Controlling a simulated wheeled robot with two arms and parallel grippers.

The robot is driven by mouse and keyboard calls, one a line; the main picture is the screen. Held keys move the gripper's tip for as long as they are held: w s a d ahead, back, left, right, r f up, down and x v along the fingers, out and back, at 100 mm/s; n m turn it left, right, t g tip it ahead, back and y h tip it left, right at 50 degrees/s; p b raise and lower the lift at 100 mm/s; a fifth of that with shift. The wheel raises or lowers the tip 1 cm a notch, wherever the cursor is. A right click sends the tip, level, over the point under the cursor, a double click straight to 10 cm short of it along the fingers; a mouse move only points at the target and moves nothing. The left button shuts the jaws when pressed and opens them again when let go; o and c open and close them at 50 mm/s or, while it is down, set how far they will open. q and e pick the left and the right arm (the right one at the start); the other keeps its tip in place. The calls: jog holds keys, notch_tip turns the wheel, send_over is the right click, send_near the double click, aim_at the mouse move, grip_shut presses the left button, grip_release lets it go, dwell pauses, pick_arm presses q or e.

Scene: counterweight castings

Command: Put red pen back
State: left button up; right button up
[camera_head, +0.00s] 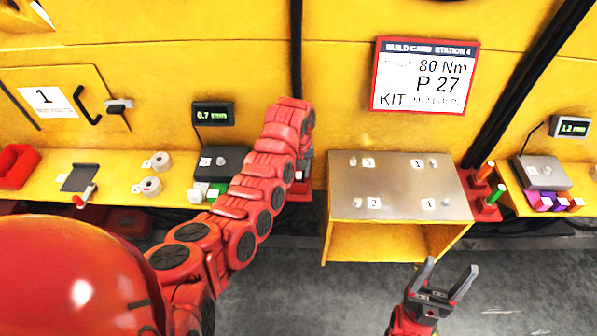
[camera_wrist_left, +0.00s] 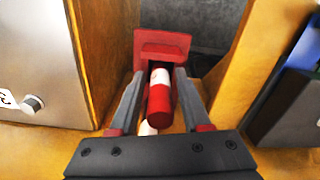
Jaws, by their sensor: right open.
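The red pen (camera_wrist_left: 159,105), with a white band, is between the two fingers of my left gripper (camera_wrist_left: 159,84) in the left wrist view. Its red end points toward the camera. A narrow gap seems to show on each side, so I cannot tell whether the fingers grip it. A red holder (camera_wrist_left: 162,44) is just beyond the pen; whether the pen is in it is unclear. In the head view my left arm hides the left gripper and most of that holder. My right gripper (camera_head: 441,281) is open and empty, in front of the grey-topped stand.
The grey-topped stand (camera_head: 390,187) with numbered pegs is right of my left arm. Another red holder (camera_head: 484,209) with orange and green pens is at its right edge. A dark gauge block (camera_head: 228,158) and a red bin (camera_head: 16,165) are on the left shelf.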

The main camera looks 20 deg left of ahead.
pick_arm(q)
jog(key=shift+o, duration=0.8)
jog(key=shift+r, duration=0.1)
jog(key=shift+r, duration=0.4)
notch_tip(320, 180, up, 24)
jog(key=p, duration=0.6)
jog(key=shift+f, duration=0.25)
jog(key=shift+f, duration=0.1)
